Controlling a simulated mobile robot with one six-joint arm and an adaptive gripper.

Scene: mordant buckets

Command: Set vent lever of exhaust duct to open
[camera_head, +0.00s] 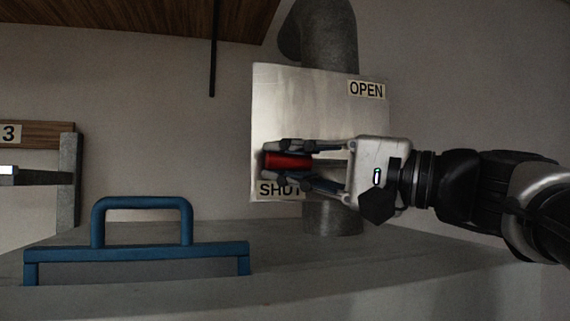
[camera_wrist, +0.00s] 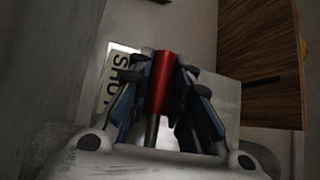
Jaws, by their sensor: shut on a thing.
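The grey exhaust duct (camera_head: 332,35) rises behind a pale square plate (camera_head: 300,100). The plate has an OPEN label (camera_head: 366,90) at its upper right and a SHUT label (camera_head: 276,189) at its lower left. The red grip of the vent lever (camera_head: 285,160) is just above the SHUT label. My gripper (camera_head: 280,161) comes from the right and is shut on this red grip. In the wrist view the red grip (camera_wrist: 161,85) stands between the two fingers, with a grey rod below it. The SHUT label (camera_wrist: 118,75) is beside it. My gripper hides part of the plate.
A blue frame with a raised handle (camera_head: 140,250) stands at the front left of the grey surface (camera_head: 400,255). A wooden board marked 3 (camera_head: 40,134) is at the far left. A wooden panel (camera_head: 130,15) hangs overhead, with a dark rod (camera_head: 212,60) below it.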

